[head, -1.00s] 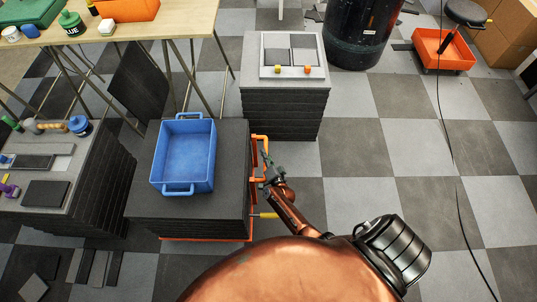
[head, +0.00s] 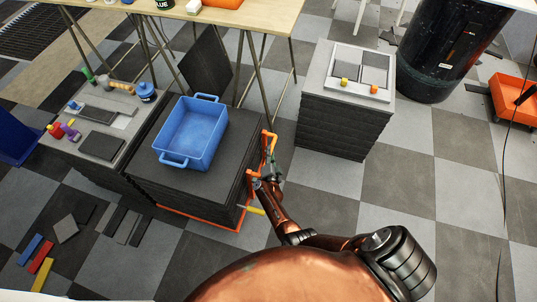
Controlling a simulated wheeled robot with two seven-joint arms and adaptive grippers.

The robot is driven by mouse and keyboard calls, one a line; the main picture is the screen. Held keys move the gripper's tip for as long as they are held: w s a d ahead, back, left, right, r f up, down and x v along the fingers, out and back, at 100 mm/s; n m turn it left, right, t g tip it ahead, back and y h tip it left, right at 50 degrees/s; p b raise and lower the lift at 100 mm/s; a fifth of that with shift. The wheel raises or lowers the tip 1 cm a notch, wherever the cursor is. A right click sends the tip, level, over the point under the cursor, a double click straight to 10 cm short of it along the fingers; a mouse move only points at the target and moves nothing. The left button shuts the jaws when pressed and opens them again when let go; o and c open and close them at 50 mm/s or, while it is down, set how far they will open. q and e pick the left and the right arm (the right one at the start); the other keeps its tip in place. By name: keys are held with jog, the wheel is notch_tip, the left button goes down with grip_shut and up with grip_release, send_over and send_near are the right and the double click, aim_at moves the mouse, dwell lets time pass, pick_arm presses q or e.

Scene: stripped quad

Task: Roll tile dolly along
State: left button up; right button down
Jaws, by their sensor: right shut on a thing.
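The tile dolly (head: 192,219) has an orange base frame under a stack of dark tiles (head: 215,170). An orange handle (head: 268,147) stands at the stack's right side. A blue bin (head: 192,133) with two handles sits on top of the stack and looks empty. My right gripper (head: 262,178) is at the orange handle and shut on it; the fingertips are small and partly hidden. My left gripper is not in view.
A tile stack with small tools (head: 103,146) stands close at the left. Another tile stack with a tray (head: 345,113) stands at the back right, near a black drum (head: 445,60). A trestle table (head: 180,10) is behind.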

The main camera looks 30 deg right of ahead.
jog(key=shift+w+r, duration=0.1)
jog(key=shift+w, duration=0.1)
jog(key=c, duration=2)
grip_release()
jog(key=shift+w+a, duration=0.1)
jog(key=shift+w, duration=0.05)
jog(key=shift+o, duration=0.8)
jog(key=shift+s, duration=0.2)
